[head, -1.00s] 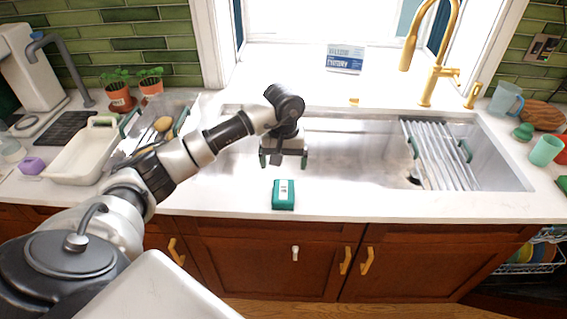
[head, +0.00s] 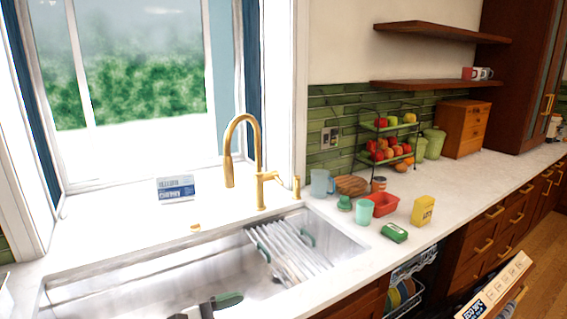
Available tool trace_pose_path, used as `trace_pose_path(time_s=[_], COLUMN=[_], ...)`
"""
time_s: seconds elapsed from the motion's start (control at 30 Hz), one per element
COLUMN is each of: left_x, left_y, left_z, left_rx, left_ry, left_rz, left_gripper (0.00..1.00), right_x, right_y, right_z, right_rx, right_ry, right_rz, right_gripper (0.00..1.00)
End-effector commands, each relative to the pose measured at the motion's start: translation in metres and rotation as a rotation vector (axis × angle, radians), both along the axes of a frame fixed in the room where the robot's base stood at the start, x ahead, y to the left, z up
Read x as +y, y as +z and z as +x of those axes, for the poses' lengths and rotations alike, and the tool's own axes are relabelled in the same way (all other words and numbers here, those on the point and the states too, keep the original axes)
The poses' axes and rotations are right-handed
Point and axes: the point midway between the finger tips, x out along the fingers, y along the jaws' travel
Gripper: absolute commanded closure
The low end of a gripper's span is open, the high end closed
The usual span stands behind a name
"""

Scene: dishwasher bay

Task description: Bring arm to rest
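A dark part with a green pad shows at the bottom edge, over the sink; it looks like the tip of my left gripper (head: 218,303). The rest of that gripper and its arm are cut off below the picture. I cannot tell whether it is open or shut, and I see nothing held in it. My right gripper and arm are not in view.
The steel sink (head: 170,283) holds a rack (head: 287,248) with white slats. A gold faucet (head: 256,160) stands behind it. To the right are cups, a red container (head: 384,204), a yellow box (head: 423,210) and a tiered fruit stand (head: 389,126). A dishwasher rack (head: 408,292) shows below the counter.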

Motion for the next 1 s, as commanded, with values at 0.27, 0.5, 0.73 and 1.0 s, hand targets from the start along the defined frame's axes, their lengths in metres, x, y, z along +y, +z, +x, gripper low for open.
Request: trace_pose_path(time_s=[0.27,0.5,0.73,1.0], left_x=[0.05,0.118,0.143,0.135], left_y=[0.027,-0.036,-0.12,-0.164], left_z=[-0.002,-0.028,-0.105,-0.193], left_rx=[0.604,1.149,1.545,-1.258], left_ry=[0.36,0.707,1.133,-1.178], left_rz=[-0.94,-1.716,-2.355,2.031], left_gripper=[0.09,0.09,0.09,0.09], right_x=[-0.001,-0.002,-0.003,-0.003], right_y=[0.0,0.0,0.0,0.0], right_z=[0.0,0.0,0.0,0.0], right_rx=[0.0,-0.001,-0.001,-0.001], right_ry=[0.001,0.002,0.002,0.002], right_rz=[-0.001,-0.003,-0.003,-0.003], right_gripper=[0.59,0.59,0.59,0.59])
